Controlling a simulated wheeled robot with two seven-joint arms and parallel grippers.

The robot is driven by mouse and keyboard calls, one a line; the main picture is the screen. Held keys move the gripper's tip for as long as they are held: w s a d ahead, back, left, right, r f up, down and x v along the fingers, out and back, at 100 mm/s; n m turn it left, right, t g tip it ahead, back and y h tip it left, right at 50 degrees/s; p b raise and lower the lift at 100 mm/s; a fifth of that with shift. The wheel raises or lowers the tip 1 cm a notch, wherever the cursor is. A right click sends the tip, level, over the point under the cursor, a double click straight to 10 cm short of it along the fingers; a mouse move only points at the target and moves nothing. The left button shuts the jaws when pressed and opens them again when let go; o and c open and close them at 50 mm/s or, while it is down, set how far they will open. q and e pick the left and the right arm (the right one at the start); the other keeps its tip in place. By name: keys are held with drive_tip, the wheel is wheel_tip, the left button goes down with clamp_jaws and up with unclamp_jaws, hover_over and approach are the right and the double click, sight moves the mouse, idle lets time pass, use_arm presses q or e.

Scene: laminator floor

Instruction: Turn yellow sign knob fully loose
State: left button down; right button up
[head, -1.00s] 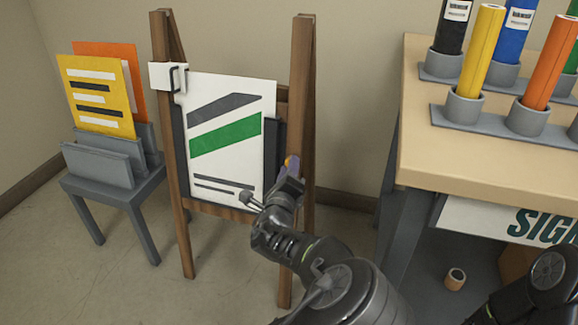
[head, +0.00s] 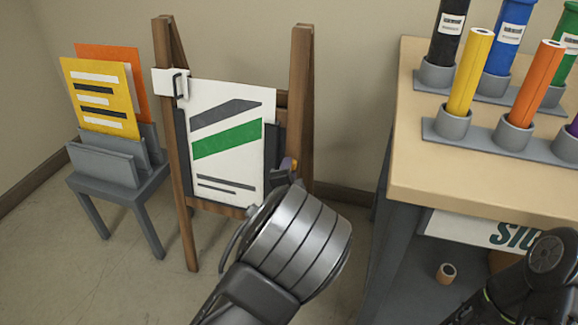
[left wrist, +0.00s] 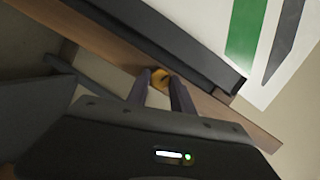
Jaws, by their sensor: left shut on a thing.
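The yellow knob (left wrist: 161,79) sits by the wooden easel's rail in the left wrist view, between the two purple-grey fingers of my left gripper (left wrist: 160,86). The gripper is shut on it. In the head view the left gripper (head: 286,173) is at the right edge of the sign board, and only a small bit of the knob (head: 294,163) shows. The white sign (head: 228,105) with grey and green bands stands on the wooden easel (head: 301,100). My arm hides the easel's lower right. My right gripper is out of frame; only part of that arm shows at lower right.
A grey stand (head: 105,165) holding yellow and orange sheets is left of the easel. A workbench (head: 420,170) with several coloured rolls in grey holders is at right. A small roll (head: 446,272) lies beneath the bench. Floor at lower left is clear.

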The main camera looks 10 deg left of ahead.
use_arm(q)
drive_tip(key=shift+r+n+g+h+p, duration=0.1)
drive_tip(key=shift+n+g+h+p, duration=0.35)
drive_tip(key=shift+n, duration=1.85)
drive_tip(key=c, duration=1.1)
unclamp_jaws()
drive_tip(key=p+v, duration=0.2)
drive_tip(key=v, duration=0.5)
drive_tip(key=shift+s, duration=0.35)
